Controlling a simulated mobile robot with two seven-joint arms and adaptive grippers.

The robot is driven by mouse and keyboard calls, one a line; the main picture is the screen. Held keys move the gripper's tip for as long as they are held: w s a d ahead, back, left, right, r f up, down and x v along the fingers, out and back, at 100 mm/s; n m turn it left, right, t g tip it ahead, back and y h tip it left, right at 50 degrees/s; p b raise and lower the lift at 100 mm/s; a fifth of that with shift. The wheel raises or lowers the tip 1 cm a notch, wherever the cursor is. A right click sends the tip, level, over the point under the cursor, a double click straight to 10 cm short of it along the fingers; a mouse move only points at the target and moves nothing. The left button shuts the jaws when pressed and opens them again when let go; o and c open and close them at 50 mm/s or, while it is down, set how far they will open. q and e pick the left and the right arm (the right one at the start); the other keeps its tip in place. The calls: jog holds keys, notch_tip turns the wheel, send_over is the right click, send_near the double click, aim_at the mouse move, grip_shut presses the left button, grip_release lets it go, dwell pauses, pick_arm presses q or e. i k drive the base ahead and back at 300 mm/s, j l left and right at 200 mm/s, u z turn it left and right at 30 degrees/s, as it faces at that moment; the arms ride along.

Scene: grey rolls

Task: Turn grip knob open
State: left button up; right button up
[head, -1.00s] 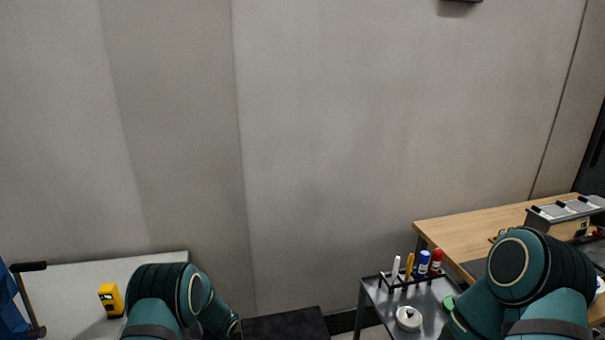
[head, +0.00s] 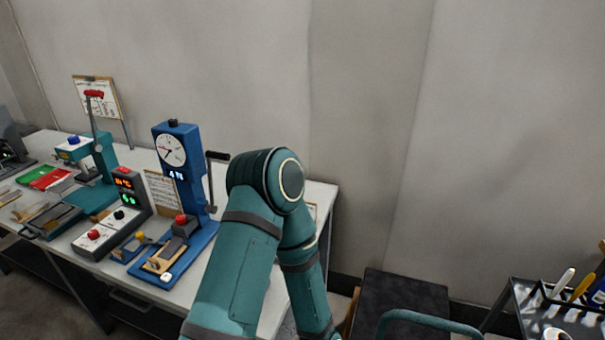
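A blue test stand (head: 184,150) with a round white dial, a lit display and a black crank handle (head: 217,156) stands on the white table. My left arm rises in front of the table's right end, beside the stand, and bends down out of the picture. Neither gripper is in view.
The white table (head: 320,200) also holds a control box (head: 113,218) with red digits, a teal press (head: 97,170) and red and green trays (head: 50,178).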

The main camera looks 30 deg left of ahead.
aim_at(180, 221)
jog(key=u, duration=2)
